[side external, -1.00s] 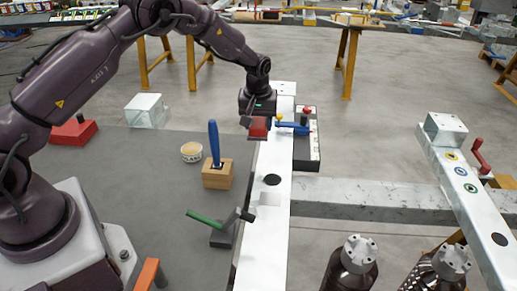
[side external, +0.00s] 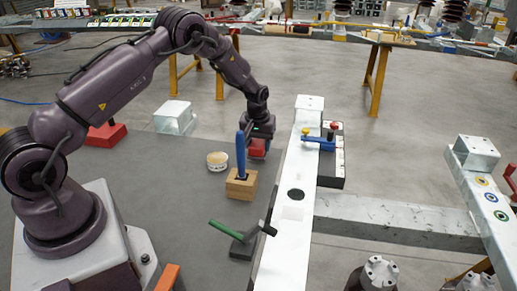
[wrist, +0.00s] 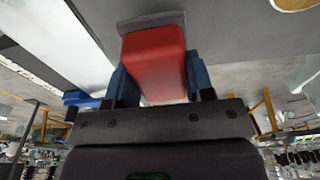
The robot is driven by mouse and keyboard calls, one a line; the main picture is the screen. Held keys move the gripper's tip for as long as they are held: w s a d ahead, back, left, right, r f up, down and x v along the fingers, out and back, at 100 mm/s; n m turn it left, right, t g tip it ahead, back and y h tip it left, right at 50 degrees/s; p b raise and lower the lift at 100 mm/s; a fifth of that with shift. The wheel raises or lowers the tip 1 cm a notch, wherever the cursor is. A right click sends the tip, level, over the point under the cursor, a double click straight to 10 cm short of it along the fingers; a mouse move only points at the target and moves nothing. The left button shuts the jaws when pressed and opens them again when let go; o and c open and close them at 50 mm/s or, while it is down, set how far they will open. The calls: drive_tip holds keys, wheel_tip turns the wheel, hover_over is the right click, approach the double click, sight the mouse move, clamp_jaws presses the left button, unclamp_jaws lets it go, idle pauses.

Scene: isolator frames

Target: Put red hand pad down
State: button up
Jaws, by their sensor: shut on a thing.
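The red hand pad (side external: 258,148) is in my gripper, low over the grey table (side external: 190,225), just left of the white beam and behind the wooden block. In the wrist view the red pad (wrist: 155,60), with a grey underside, sits between the two blue fingers of my gripper (wrist: 158,78). My gripper (side external: 259,142) points down and is shut on the pad. The pad's underside is close to the tabletop; I cannot tell whether it touches. The blue handle partly hides the gripper in the side view.
A wooden block (side external: 241,190) with an upright blue handle (side external: 241,155) stands close in front, with a round tub (side external: 217,163) to its left. The white beam (side external: 288,225) runs along the table's right edge. A green-handled tool (side external: 228,231) lies nearer. Another red block (side external: 106,134) stands far left.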

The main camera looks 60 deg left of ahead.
drive_tip(key=shift+f, duration=1.05)
drive_tip(key=shift+f, duration=0.15)
drive_tip(key=o, duration=0.8)
drive_tip(key=shift+o, duration=0.2)
